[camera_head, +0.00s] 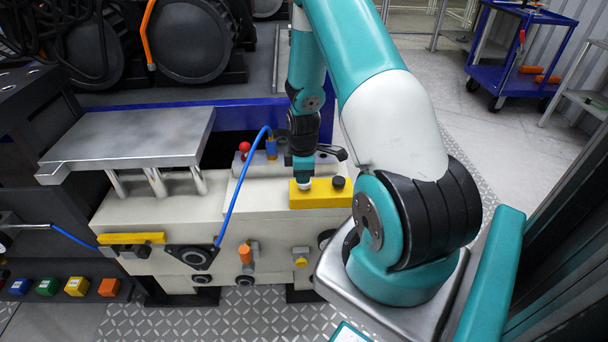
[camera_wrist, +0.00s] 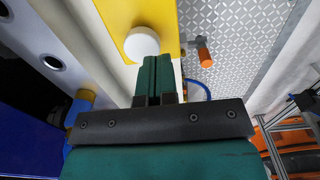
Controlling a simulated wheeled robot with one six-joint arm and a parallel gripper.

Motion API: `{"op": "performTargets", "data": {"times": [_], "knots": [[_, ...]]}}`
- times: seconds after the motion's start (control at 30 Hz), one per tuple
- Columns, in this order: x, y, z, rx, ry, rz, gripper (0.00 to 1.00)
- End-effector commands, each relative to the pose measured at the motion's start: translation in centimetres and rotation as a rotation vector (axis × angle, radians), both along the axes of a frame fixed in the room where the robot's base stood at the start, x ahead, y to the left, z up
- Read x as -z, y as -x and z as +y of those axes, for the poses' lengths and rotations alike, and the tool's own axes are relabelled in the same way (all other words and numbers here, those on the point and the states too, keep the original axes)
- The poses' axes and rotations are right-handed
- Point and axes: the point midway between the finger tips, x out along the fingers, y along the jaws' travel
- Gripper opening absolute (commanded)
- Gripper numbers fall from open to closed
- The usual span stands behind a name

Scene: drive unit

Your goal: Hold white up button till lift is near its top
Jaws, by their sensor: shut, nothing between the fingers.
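The white up button (camera_head: 304,186) sits on a yellow control box (camera_head: 325,198), left of a black button (camera_head: 338,182). It also shows as a white disc in the wrist view (camera_wrist: 141,44). My gripper (camera_head: 302,178) is shut and empty, pointing down right at the white button. In the wrist view my gripper's fingertips (camera_wrist: 155,62) overlap the button's lower edge; I cannot tell whether they press it. The lift is a flat silver plate (camera_head: 130,138) standing on posts above the beige machine body (camera_head: 150,213), raised clear of it.
A red-knobbed lever (camera_head: 244,147) and a blue hose (camera_head: 235,190) are left of my gripper. Several coloured buttons (camera_head: 76,286) are at the lower left. A blue cart (camera_head: 520,50) stands at the back right. Patterned floor plate (camera_head: 240,312) lies in front.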

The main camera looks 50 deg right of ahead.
Motion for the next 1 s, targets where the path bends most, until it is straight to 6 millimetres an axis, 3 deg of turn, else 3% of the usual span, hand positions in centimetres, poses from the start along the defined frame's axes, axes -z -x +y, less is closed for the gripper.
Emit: {"op": "performTargets", "data": {"times": [0.03, 0.3, 0.43, 0.6, 1.0], "knots": [[-2.3, -0.2, 0.1, -0.003, 0.004, -0.006, 0.00], [-8.0, -0.3, -0.1, -0.001, 0.008, -0.011, 0.00], [-10.0, -0.3, -0.1, -0.001, 0.008, -0.009, 0.00], [-11.2, -0.3, -0.1, -0.001, 0.007, -0.007, 0.00], [-11.3, -0.3, -0.1, -0.001, 0.006, -0.007, 0.00]]}}
